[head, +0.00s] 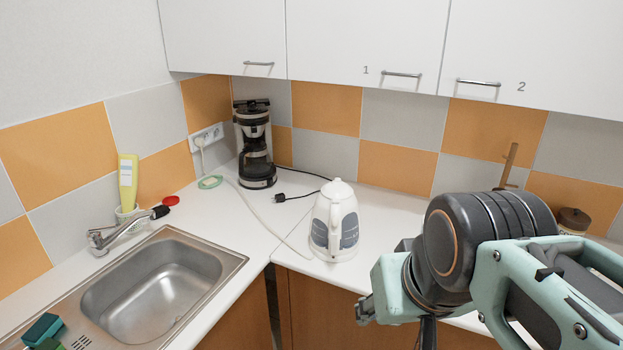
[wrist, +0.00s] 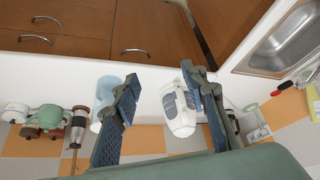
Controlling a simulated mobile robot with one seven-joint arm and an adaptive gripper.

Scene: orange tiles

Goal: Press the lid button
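A white kettle (head: 323,222) with grey-blue side panels stands upright on the counter near the corner. Its rounded lid (head: 341,188) is on top and looks shut. My gripper (wrist: 160,76) is open and empty. In the head view my wrist is right of the kettle and nearer the camera, apart from it; the fingers are mostly hidden there.
A black coffee maker (head: 256,150) stands behind left of the kettle, with a cable on the counter. A sink (head: 165,285) is at left. In the wrist view, a pale blue cup (wrist: 107,84) and several jars (wrist: 45,118) are left. White cupboards (head: 365,40) hang above.

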